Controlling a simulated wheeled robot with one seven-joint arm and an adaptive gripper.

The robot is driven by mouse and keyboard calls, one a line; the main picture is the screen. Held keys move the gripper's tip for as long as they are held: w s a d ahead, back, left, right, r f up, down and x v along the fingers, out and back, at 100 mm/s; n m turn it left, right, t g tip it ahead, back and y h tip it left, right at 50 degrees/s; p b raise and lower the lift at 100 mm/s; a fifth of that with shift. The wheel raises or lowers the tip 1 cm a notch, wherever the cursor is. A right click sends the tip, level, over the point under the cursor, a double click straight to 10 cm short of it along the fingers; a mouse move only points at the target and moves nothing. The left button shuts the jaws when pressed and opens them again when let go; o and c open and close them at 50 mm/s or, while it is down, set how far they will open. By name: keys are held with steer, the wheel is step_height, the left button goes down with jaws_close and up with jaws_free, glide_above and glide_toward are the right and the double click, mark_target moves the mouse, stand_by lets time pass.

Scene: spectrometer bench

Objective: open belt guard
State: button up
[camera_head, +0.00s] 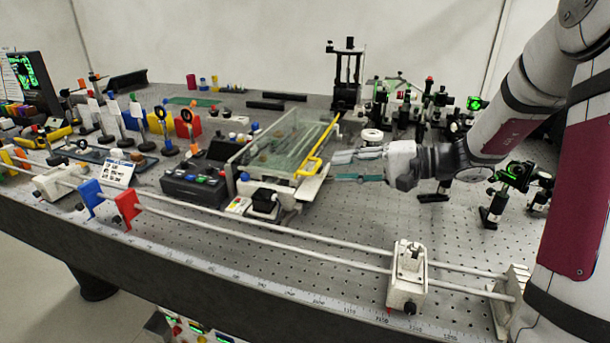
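The belt guard looks like a clear, box-shaped cover (272,140) on a pale base near the middle of the bench. A yellow bar handle (318,152) runs along its right side. The cover appears to lie flat over the base; I cannot tell whether it is slightly raised. My gripper (336,168) reaches in from the right, just right of the near end of the yellow handle. Its two fingers are apart and point left, with nothing visible between them. I cannot tell whether a fingertip touches the handle or cover.
A long double rail with a white carriage (407,278) and blue and red plates (127,208) runs along the front edge. A dark control box (193,186) stands left of the guard. Optical mounts (430,105) crowd the back right. Bare perforated bench (375,215) lies in front of my gripper.

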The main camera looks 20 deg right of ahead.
mark_target(316, 166)
steer(key=shift+t, duration=0.4)
steer(key=shift+w+d+f+x, duration=0.1)
steer(key=shift+x, duration=1.15)
steer(key=shift+w+d+f+x, duration=0.1)
steer(key=shift+x, duration=1.15)
steer(key=shift+w+d+x, duration=0.1)
steer(key=shift+x, duration=1.15)
jaws_close()
